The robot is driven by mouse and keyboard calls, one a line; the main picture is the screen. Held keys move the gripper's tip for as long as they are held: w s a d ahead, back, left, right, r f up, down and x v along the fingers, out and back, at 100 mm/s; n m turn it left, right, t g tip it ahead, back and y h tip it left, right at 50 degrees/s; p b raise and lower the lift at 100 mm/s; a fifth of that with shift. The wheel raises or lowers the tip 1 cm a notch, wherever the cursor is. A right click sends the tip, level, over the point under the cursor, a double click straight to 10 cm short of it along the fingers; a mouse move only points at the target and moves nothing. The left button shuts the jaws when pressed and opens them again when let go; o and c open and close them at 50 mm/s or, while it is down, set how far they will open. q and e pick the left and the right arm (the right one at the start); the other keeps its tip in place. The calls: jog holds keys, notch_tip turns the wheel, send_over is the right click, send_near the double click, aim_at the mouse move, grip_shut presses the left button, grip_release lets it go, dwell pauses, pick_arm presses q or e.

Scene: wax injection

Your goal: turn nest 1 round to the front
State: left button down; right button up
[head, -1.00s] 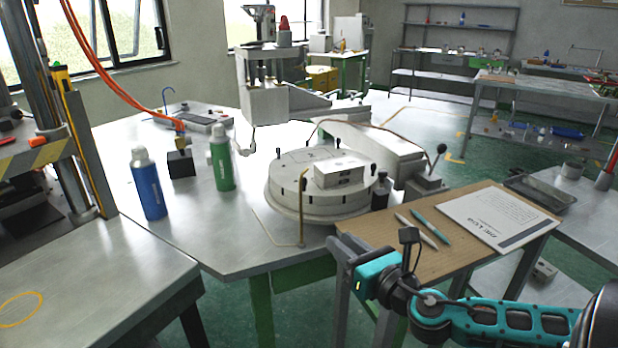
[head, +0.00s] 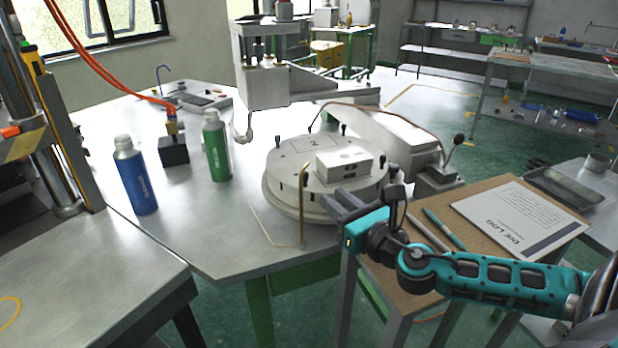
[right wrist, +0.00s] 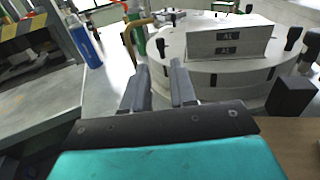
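The round pale turntable (head: 285,205) stands on the metal bench, with short dark pegs around its rim. A number that looks like 2 is marked on its top toward the back. A white block (head: 344,164) sits on its front right part; in the right wrist view the block (right wrist: 230,43) bears small dark labels. I cannot tell which nest is nest 1. My right gripper (head: 338,203) is at the turntable's front right edge. In the right wrist view the right gripper (right wrist: 157,72) has its fingers apart, with nothing between them. My left gripper is out of view.
A bent brass rod (head: 302,205) stands at the turntable's front. A press head (head: 262,80) rises behind it. Blue (head: 135,175) and green (head: 216,147) bottles stand left. A small side table (head: 480,205) with pens and a paper lies under my right arm.

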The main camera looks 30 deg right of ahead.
aim_at(307, 177)
jog(key=shift+w+p, duration=0.4)
jog(key=shift+w, duration=4.6)
jog(key=shift+c, duration=0.2)
jog(key=shift+d, duration=0.1)
grip_shut()
